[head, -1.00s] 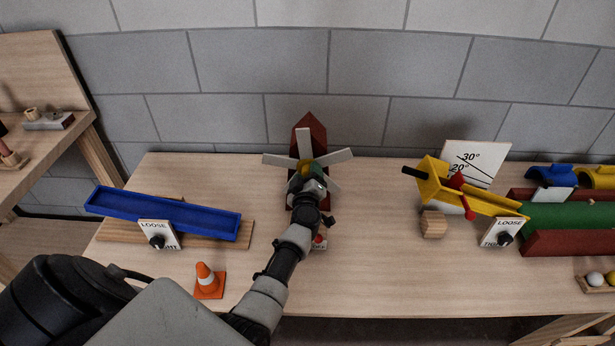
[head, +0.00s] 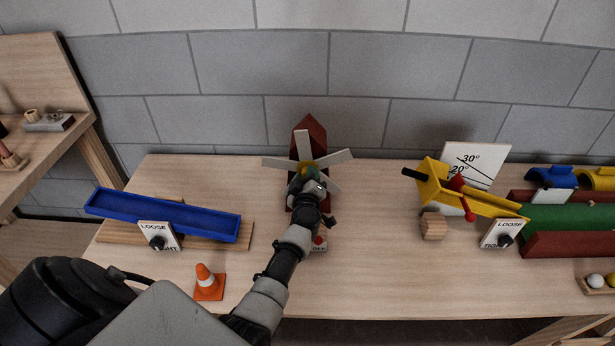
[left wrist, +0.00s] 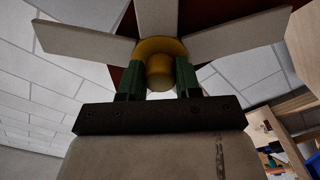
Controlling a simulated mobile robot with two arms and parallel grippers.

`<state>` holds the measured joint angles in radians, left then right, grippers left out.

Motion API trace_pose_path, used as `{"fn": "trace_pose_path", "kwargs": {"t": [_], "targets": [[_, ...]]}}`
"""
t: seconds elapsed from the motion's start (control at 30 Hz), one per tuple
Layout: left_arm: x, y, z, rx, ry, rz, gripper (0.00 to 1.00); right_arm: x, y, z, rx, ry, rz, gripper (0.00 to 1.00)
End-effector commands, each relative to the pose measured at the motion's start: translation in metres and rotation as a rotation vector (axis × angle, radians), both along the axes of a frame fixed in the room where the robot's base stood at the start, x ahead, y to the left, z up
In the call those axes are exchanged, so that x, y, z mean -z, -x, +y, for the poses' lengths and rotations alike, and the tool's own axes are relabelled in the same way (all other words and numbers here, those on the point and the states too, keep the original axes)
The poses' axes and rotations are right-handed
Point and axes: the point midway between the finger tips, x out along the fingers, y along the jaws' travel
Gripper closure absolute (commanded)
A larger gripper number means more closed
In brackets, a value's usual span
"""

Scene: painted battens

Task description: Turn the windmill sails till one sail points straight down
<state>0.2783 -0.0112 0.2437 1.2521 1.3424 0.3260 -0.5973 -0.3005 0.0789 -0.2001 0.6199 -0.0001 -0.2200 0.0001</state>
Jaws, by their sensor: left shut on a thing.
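The windmill has a dark red tower (head: 311,135) standing at the back of the table. Its pale sails (head: 303,146) spread around a yellow hub (left wrist: 159,47). In the head view one sail points up, leaning slightly left, one points left, one right and slightly up, and one down to the right. The space straight below the hub is hidden by my arm. My left gripper (head: 307,174) is at the hub's front. In the left wrist view its two green fingers (left wrist: 158,78) are shut on the yellow knob (left wrist: 159,72). My right gripper is not in view.
A blue trough (head: 165,213) with a LOOSE/TIGHT knob plate (head: 158,236) and an orange cone (head: 208,283) stand left of my arm. A yellow chute (head: 470,195) and a wooden block (head: 433,225) stand to the right. The table between windmill and block is clear.

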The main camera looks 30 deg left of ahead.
Motion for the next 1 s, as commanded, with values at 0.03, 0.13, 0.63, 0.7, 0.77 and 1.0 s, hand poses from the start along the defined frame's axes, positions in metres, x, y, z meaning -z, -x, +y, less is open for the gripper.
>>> {"fn": "trace_pose_path", "kwargs": {"t": [0.03,0.13,0.63,0.7,0.77,1.0], "targets": [[0.0006,0.0002,-0.0002,0.0,0.017,-0.009,1.0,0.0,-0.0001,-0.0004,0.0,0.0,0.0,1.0],[0.0006,0.0001,-0.0004,0.0,0.06,-0.035,1.0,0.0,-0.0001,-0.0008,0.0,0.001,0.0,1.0],[0.0009,0.0,-0.0006,0.001,0.334,-0.202,1.0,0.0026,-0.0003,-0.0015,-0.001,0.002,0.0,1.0],[0.0008,0.0,-0.0004,0.0,0.359,-0.218,1.0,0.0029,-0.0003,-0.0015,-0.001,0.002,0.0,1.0],[0.0008,0.0,-0.0003,0.0,0.378,-0.23,1.0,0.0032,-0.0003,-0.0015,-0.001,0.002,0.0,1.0],[0.0007,0.0002,-0.0005,0.0,0.414,-0.252,1.0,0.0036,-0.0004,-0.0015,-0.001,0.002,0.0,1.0]]}}
